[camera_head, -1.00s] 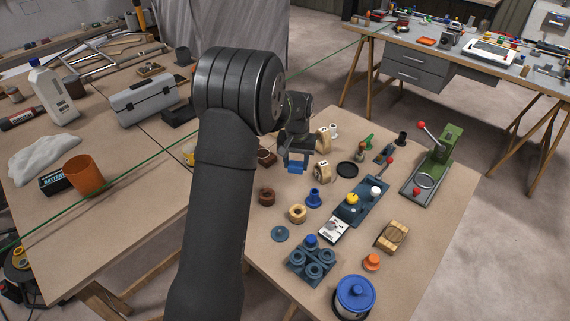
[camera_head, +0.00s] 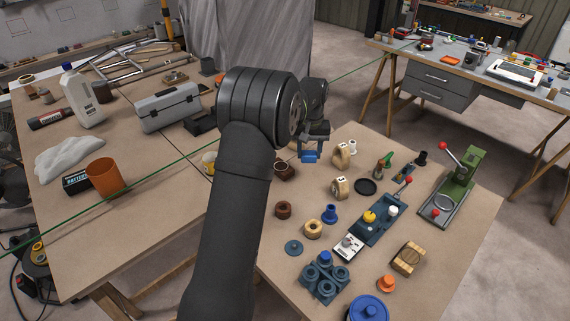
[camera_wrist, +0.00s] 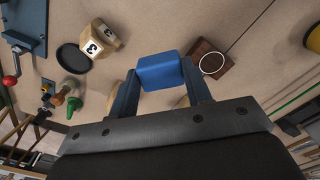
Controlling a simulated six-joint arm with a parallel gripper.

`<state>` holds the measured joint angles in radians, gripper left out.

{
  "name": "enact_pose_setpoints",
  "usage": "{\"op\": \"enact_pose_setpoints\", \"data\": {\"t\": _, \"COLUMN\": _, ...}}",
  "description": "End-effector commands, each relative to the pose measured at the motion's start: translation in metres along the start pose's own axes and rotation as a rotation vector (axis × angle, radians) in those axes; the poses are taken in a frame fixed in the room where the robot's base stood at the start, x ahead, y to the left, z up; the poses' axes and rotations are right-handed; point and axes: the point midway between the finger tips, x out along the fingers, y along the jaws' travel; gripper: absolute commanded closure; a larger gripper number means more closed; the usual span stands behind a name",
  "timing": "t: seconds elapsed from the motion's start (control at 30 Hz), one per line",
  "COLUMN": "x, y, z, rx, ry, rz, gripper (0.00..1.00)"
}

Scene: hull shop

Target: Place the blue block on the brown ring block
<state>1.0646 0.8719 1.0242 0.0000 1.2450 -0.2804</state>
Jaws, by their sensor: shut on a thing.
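My gripper (camera_head: 310,154) is shut on the blue block (camera_wrist: 163,71), which it holds above the table; the block also shows in the head view (camera_head: 310,156). In the wrist view the block sits between the two blue-grey fingers. The brown ring block (camera_wrist: 203,65), dark brown with a pale ring on it, lies on the table just right of the right finger in the wrist view. In the head view the brown ring block (camera_head: 286,172) is below and left of my gripper, with my arm close in front of its left side. The held block is apart from it.
A block marked 3 (camera_wrist: 98,38) and a black round dish (camera_wrist: 74,58) lie left of the held block in the wrist view. A wooden ring (camera_head: 313,229), a blue peg piece (camera_head: 330,213) and a green press (camera_head: 455,185) stand on the same table.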

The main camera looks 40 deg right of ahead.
Motion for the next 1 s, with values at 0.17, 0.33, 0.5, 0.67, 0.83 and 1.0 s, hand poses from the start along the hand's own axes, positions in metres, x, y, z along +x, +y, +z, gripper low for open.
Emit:
{"op": "enact_pose_setpoints", "data": {"t": 0.17, "x": 0.027, "y": -0.034, "z": -0.027, "rx": -0.004, "ry": -0.002, "rz": 0.000, "gripper": 0.78}}
{"op": "enact_pose_setpoints", "data": {"t": 0.33, "x": 0.046, "y": -0.060, "z": -0.048, "rx": -0.001, "ry": -0.001, "rz": 0.000, "gripper": 0.78}}
{"op": "enact_pose_setpoints", "data": {"t": 0.5, "x": 0.055, "y": -0.071, "z": -0.057, "rx": 0.001, "ry": 0.000, "rz": 0.000, "gripper": 0.78}}
{"op": "enact_pose_setpoints", "data": {"t": 0.67, "x": 0.067, "y": -0.072, "z": -0.058, "rx": 0.002, "ry": -0.001, "rz": 0.000, "gripper": 0.78}}
{"op": "enact_pose_setpoints", "data": {"t": 0.83, "x": 0.092, "y": -0.072, "z": -0.057, "rx": 0.002, "ry": -0.002, "rz": 0.000, "gripper": 0.78}}
{"op": "enact_pose_setpoints", "data": {"t": 1.0, "x": 0.096, "y": -0.072, "z": -0.058, "rx": 0.002, "ry": 0.001, "rz": 0.000, "gripper": 0.78}}
